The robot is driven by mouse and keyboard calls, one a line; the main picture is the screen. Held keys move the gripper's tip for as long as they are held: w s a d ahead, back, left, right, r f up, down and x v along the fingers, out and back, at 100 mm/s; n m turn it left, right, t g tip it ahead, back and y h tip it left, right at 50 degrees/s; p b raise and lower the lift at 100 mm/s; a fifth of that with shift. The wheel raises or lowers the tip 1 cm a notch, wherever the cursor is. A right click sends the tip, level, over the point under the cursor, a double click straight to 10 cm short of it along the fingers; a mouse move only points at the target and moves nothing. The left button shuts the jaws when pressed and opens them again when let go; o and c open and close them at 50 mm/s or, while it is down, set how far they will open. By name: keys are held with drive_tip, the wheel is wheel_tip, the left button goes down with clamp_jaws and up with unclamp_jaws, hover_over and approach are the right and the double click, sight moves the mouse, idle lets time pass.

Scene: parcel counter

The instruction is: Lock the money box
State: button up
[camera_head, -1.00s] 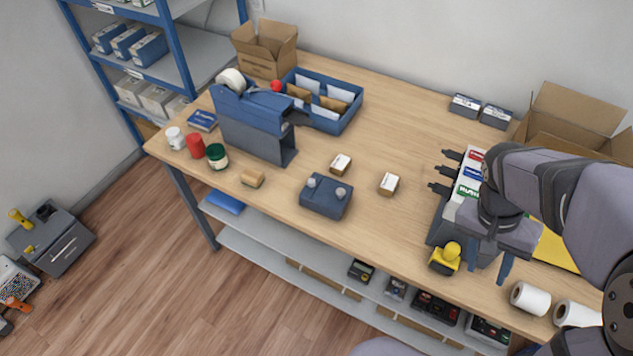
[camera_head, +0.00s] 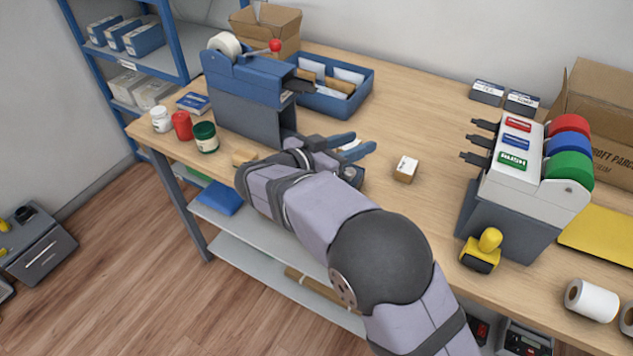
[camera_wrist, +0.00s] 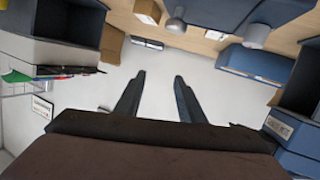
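My gripper (camera_head: 352,146) reaches over the middle of the counter, its two blue-grey fingers apart and empty. The fingers also show in the wrist view (camera_wrist: 157,95), pointing at open space. The small dark blue box with two grey knobs (camera_head: 352,175) sits just below the gripper, mostly hidden by my arm. Its body shows at the top of the wrist view (camera_wrist: 222,14), close but not between the fingers. I cannot tell for sure that this is the money box, and no lock or key is clear.
The tape dispenser (camera_head: 245,100) stands left of the gripper and a blue tray (camera_head: 330,105) behind it. A small carton (camera_head: 405,168) lies to the right. A grey drawer unit (camera_head: 40,248) is lower left.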

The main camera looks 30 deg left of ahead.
drive_tip(key=s+a+f+t+b, duration=0.1)
drive_tip(key=s+a+f+b, duration=0.1)
drive_tip(key=a, duration=0.1)
drive_tip(key=s+a+f+t+y+b, duration=0.1)
drive_tip(key=s+a+f+b, duration=0.1)
drive_tip(key=s+a+f, duration=0.1)
drive_tip(key=s+a+f+n+t+y+b, duration=0.1)
drive_tip(key=s+a+f+b, duration=0.1)
drive_tip(key=a+f, duration=0.1)
drive_tip(key=shift+s+a, duration=0.3)
drive_tip(key=shift+a, duration=0.05)
drive_tip(key=shift+s+a+f+b, duration=0.15)
drive_tip(key=shift+s+a+b, duration=0.2)
drive_tip(key=shift+s, duration=0.15)
drive_tip(key=shift+w+d+p, duration=0.2)
drive_tip(key=shift+w+p, duration=0.1)
drive_tip(key=shift+w, duration=0.3)
drive_tip(key=shift+w+d+p, duration=0.15)
drive_tip(key=shift+w+p, duration=0.15)
drive_tip(key=shift+w, duration=0.75)
drive_tip(key=shift+w+d+p, duration=0.2)
drive_tip(key=shift+w+p, duration=0.1)
drive_tip(key=shift+w, duration=0.7)
drive_tip(key=shift+w+d+p, duration=0.15)
drive_tip(key=shift+w+p, duration=0.15)
drive_tip(key=shift+w, duration=0.75)
drive_tip(key=shift+c, duration=0.6)
clamp_jaws()
